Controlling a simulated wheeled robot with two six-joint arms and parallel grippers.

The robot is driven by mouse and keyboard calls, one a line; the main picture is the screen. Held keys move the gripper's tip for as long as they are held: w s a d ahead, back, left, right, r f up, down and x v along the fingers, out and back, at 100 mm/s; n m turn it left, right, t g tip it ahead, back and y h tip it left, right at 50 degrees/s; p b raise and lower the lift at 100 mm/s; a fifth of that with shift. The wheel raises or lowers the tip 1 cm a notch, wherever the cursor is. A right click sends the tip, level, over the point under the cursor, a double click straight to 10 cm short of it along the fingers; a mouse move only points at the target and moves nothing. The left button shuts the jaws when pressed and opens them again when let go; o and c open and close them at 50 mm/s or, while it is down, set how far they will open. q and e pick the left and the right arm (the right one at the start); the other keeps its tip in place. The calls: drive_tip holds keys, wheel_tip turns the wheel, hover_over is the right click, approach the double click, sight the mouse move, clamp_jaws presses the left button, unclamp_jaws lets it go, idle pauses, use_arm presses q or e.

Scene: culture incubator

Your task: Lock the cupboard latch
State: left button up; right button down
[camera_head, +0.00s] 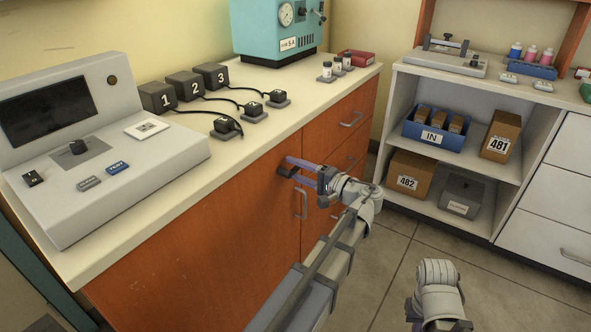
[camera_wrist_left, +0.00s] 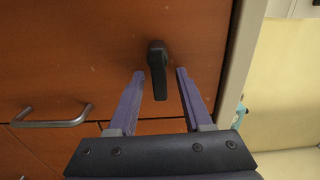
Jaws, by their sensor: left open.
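The cupboard latch (camera_wrist_left: 158,72) is a small black lever on the orange-brown wooden front in the left wrist view, pointing down in that picture. In the head view a dark piece that looks like the latch (camera_head: 284,172) shows at the fingertips. My left gripper (camera_head: 289,168) is open at the cupboard front (camera_head: 200,245), below the worktop edge. In the left wrist view its two purple fingers (camera_wrist_left: 160,76) stand on either side of the lever, with gaps on both sides. Of my right arm only pale links show at the bottom right of the head view; its fingers are not seen.
A metal handle (camera_wrist_left: 50,117) is on the front left of the latch in the wrist view. The worktop (camera_head: 262,138) holds a console (camera_head: 110,160), numbered blocks and a teal machine (camera_head: 275,30). A white shelf unit (camera_head: 400,95) stands right. The floor between is clear.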

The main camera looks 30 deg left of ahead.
use_arm(q)
drive_tip(key=d, duration=0.8)
drive_tip(key=shift+s, duration=0.35)
drive_tip(key=shift+a, duration=0.1)
drive_tip(key=s+d+f+m+h, duration=0.1)
drive_tip(key=s+d+f+h, duration=0.35)
drive_tip(key=f, duration=0.35)
drive_tip(key=s+d+f+m+h, duration=0.1)
drive_tip(key=s+d+f+h, duration=0.35)
drive_tip(key=f, duration=0.35)
drive_tip(key=s+d+f+m+g+h, duration=0.1)
drive_tip(key=s+d+f+h, duration=0.25)
drive_tip(key=d, duration=0.25)
drive_tip(key=s+d+f+h, duration=0.2)
drive_tip(key=s+d+h, duration=0.2)
drive_tip(key=d, duration=0.3)
wheel_tip(320, 180, up, 36)
drive_tip(key=p, duration=3.6)
drive_tip(key=shift+d+f, duration=0.15)
drive_tip(key=shift+d, duration=0.25)
